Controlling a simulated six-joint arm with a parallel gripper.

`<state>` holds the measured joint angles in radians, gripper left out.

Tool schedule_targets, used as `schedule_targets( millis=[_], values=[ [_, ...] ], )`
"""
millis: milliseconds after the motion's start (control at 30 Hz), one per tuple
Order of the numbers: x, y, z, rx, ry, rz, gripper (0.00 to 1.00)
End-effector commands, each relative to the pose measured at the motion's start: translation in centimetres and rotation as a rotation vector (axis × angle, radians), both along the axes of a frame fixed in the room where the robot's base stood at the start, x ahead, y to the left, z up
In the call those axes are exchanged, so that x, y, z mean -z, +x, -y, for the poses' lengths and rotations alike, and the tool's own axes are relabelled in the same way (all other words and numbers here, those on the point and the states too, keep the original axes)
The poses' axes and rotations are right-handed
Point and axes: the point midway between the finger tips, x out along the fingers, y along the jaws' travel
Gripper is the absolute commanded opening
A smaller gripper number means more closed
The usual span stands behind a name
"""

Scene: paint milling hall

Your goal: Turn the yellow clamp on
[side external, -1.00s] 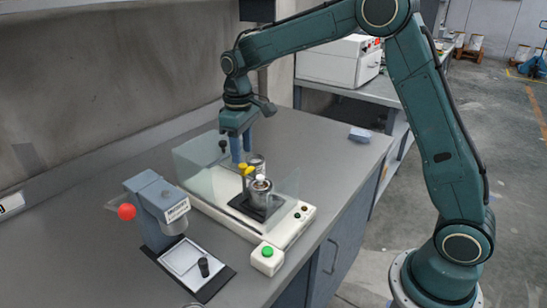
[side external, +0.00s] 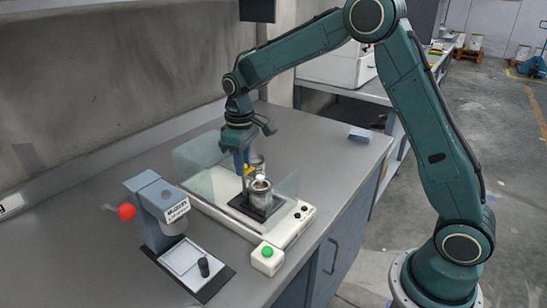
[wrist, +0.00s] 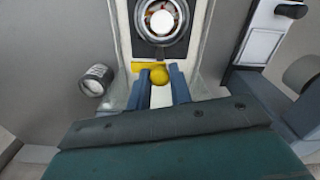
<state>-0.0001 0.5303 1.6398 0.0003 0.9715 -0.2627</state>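The yellow clamp (side external: 249,170) stands beside a metal pot (side external: 260,190) on a white machine (side external: 285,226). In the wrist view the clamp's rounded yellow end (wrist: 159,75) lies between the two blue fingers of my gripper (wrist: 160,80), just in front of the pot (wrist: 161,20). My gripper (side external: 242,165) points down at the clamp from above. The fingers stand apart with the yellow end between them; whether they press on it I cannot tell. The fingers hide part of the clamp in the side view.
Clear guard panels (side external: 285,187) flank the pot. A printed can (wrist: 95,80) stands left of the clamp in the wrist view. A box with a green button (side external: 267,258) sits in front. A grey device with a red ball knob (side external: 127,211) stands at left. The counter's right side is mostly clear.

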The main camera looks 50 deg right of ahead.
Motion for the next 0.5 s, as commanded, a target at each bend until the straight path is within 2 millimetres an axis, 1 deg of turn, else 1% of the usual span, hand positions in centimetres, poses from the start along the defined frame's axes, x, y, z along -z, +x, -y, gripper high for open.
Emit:
schedule_targets(
  millis=[267, 500],
  values=[
    [-0.05, 0.0, -0.01, 0.015, 0.0, 0.0, 0.0],
    [-0.07, 0.0, -0.01, 0.092, 0.0, 0.0, 0.0]
  ],
)
